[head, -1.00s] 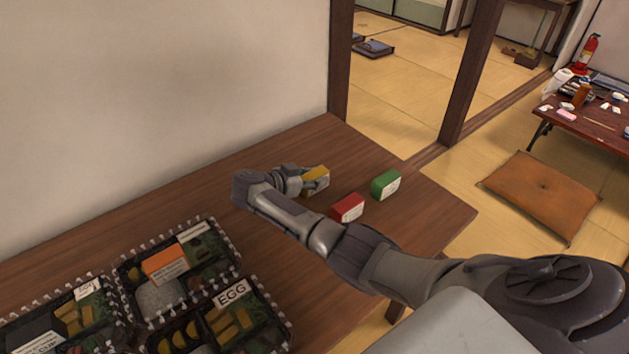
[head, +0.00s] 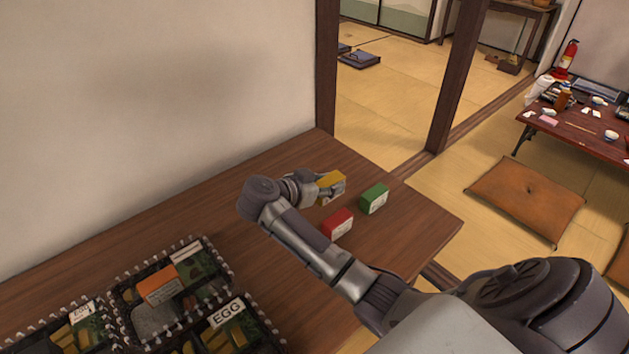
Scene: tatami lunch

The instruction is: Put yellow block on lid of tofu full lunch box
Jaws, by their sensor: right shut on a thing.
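The yellow block (head: 332,178) is at the far end of the wooden table. My right gripper (head: 330,189) is shut on it, with the fingers partly covering it; I cannot tell whether it touches the table. Several lunch boxes stand at lower left. One lunch box (head: 122,308) carries an orange block (head: 160,286) on its lid; its label (head: 186,250) is too small to read. Another (head: 262,325) is labelled EGG. A third (head: 52,334) is cut off by the frame edge. I cannot tell which is the tofu one. My left gripper is not in view.
A red block (head: 338,224) and a green block (head: 374,198) stand on the table (head: 225,215) close to my right gripper. A wall bounds the table's far left side. The tabletop between the blocks and the boxes is clear, beneath my right arm.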

